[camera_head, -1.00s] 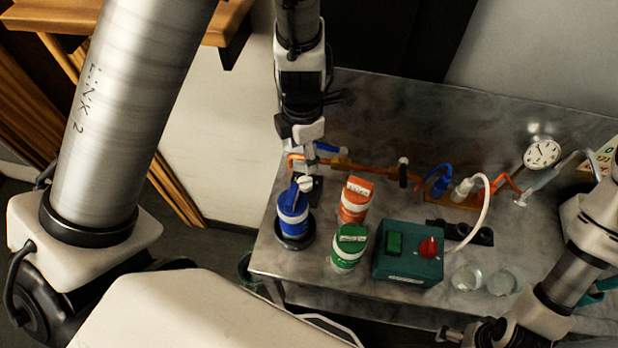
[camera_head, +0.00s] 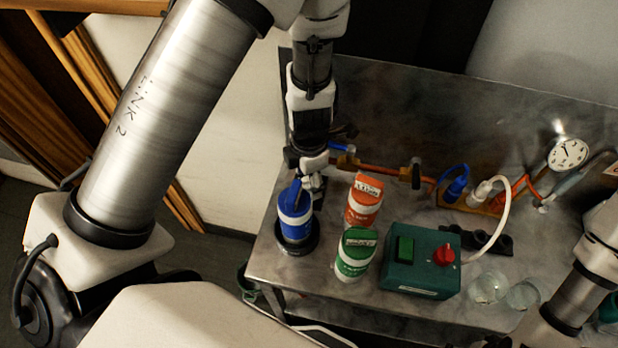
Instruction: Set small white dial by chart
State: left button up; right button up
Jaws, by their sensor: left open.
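My left gripper (camera_head: 314,184) comes down from the top and is open. Its fingertips are just behind the blue canister (camera_head: 295,213), close to its upper right edge. The blue canister has a white band and stands on a round black base (camera_head: 311,245). I cannot make out the small white dial; the gripper and canister cover that spot.
An orange canister (camera_head: 364,203) and a green one (camera_head: 355,254) stand right of the blue one. A green box (camera_head: 420,262) with a red knob, glass cups (camera_head: 488,288), a pipe with valves (camera_head: 385,171) and a round gauge (camera_head: 568,154) share the metal table.

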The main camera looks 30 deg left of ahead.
pick_arm(q)
jog(key=shift+s, duration=0.15)
jog(key=c, duration=1.1)
jog(key=shift+c, duration=0.2)
jog(key=shift+r, duration=0.1)
